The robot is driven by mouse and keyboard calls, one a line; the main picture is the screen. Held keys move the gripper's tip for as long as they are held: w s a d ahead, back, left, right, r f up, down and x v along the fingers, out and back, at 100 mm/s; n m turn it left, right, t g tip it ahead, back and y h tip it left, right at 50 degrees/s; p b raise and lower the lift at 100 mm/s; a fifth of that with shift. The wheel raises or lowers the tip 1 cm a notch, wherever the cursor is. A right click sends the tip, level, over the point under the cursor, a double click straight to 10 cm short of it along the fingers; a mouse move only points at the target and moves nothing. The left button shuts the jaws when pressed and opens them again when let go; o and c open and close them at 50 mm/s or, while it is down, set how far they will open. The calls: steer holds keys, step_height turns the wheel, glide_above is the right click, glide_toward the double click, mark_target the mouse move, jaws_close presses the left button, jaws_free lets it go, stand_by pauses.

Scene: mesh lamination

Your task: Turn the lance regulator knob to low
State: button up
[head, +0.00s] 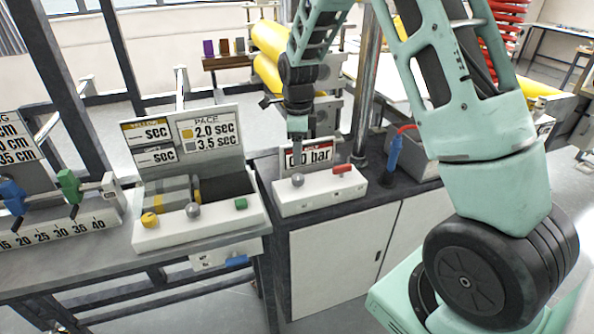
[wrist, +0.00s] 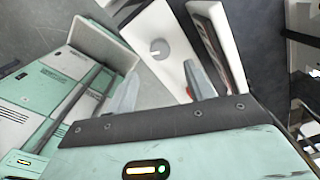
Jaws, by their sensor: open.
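The lance regulator is a white box (head: 320,198) with an upright display reading "0.0 bar" (head: 308,156) at its back. A grey round knob (head: 297,180) sits on the left of its top, and a red piece (head: 342,168) on the right. In the wrist view the knob (wrist: 158,48) is a round dial with a small pointer mark on the white box top. My gripper (wrist: 163,88) is open and empty, its two grey fingers apart, with the knob seen beyond and between them.
Left of the regulator stands a white panel (head: 150,238) with yellow, grey and green knobs and a "PACE" board (head: 205,133). Yellow rolls (head: 268,72) lie behind my arm.

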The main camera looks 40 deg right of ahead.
mark_target(298, 177)
step_height(298, 177, down, 8)
steer(key=shift+f+p, duration=0.1)
steer(key=shift+p, duration=0.45)
steer(key=c, duration=1)
